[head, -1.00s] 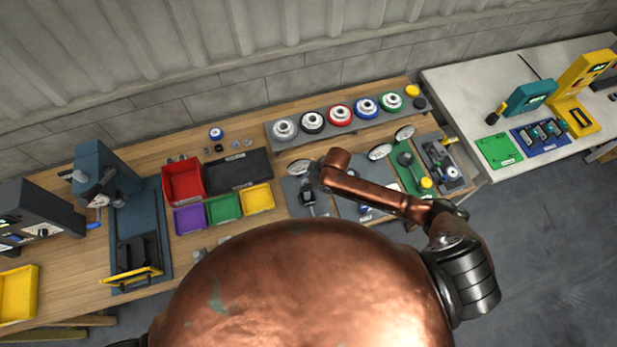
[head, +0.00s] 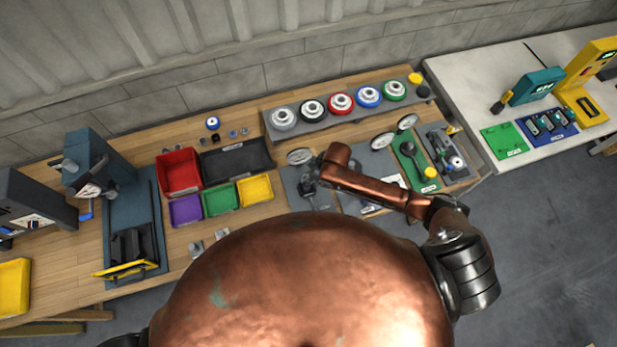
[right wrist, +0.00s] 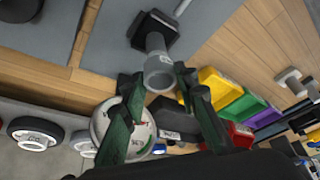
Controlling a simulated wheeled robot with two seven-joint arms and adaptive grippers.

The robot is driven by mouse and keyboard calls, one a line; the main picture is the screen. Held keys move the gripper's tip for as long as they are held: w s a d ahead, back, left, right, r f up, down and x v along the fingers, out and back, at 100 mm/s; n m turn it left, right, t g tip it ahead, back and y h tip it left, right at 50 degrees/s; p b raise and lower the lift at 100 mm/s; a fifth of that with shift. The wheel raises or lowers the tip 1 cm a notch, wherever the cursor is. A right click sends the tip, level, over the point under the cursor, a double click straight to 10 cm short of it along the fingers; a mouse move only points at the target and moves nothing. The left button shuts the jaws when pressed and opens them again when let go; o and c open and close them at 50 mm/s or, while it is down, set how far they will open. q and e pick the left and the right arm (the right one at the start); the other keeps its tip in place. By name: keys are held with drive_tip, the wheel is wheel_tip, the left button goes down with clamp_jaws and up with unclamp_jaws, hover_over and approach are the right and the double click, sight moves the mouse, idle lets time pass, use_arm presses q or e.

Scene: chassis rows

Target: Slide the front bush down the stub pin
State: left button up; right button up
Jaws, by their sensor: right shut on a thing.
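In the right wrist view a light grey round bush (right wrist: 160,76) sits at the end of a grey stub pin (right wrist: 154,42), which stands out from a black block (right wrist: 152,27) on a grey mat. My right gripper (right wrist: 159,82) has its dark green fingers on both sides of the bush and is shut on it. In the head view my right gripper (head: 312,182) is small and dark over the grey mat, partly hidden by my copper arm. The bush and pin are too small to tell apart there. My left gripper is not in view.
A white round plate (head: 300,156) lies close behind the gripper. A shelf (head: 326,121) with several coloured rings stands at the back. Red (head: 179,172), purple (head: 185,210), green (head: 221,199) and yellow (head: 256,188) bins are to the left. A white table (head: 468,92) stands at right.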

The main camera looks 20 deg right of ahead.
drive_tip(key=shift+f+p, duration=0.1)
drive_tip(key=shift+p, duration=0.2)
drive_tip(key=shift+f, duration=0.35)
idle(0.5)
drive_tip(key=shift+f, duration=0.8)
idle(0.8)
drive_tip(key=shift+f+b, duration=0.3)
drive_tip(key=shift+f, duration=0.3)
drive_tip(key=o, duration=1.3)
drive_tip(key=shift+s, duration=0.1)
